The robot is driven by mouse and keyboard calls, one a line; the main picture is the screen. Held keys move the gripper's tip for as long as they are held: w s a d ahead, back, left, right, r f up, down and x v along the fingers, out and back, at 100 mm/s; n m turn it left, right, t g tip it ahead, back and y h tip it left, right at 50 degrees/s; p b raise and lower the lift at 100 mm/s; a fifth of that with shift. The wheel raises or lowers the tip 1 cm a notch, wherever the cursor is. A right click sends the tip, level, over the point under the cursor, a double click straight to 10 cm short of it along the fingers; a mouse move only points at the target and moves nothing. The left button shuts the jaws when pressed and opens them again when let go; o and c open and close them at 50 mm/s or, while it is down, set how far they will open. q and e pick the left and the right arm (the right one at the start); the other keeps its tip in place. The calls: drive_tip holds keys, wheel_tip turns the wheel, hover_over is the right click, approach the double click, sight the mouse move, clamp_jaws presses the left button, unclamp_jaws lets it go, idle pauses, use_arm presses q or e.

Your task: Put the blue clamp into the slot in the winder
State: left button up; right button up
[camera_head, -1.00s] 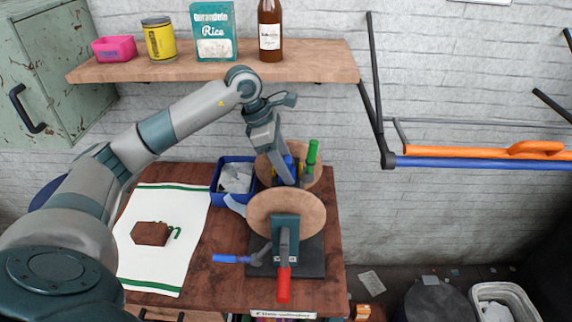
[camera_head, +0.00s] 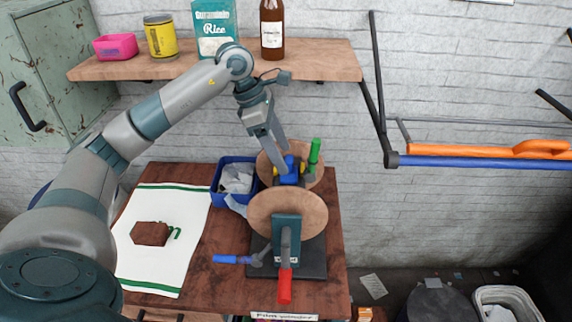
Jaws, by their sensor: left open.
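The winder stands on the table with two round wooden discs; the front disc (camera_head: 287,214) faces me. Its dark base, a red-handled lever (camera_head: 285,287) and a blue-handled crank (camera_head: 232,259) show at the front. The blue clamp (camera_head: 289,170) sits between the discs at the top of the winder, near a green handle (camera_head: 314,152). Its lower part is hidden behind the front disc, so I cannot tell how deep it sits. My left gripper (camera_head: 277,148) is open just above and left of the clamp, pointing down, and appears apart from it. My right gripper is not in view.
A blue bin (camera_head: 214,187) with pale contents stands left of the winder. A white cloth (camera_head: 160,260) with a brown block (camera_head: 150,234) lies on the left of the table. A wooden shelf (camera_head: 330,60) with goods hangs behind my left arm.

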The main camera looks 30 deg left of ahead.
use_arm(q)
drive_tip(key=b+v, duration=0.1)
drive_tip(key=v, duration=0.6)
drive_tip(key=shift+r+b, duration=0.3)
drive_tip(key=shift+b, duration=0.05)
idle(0.9)
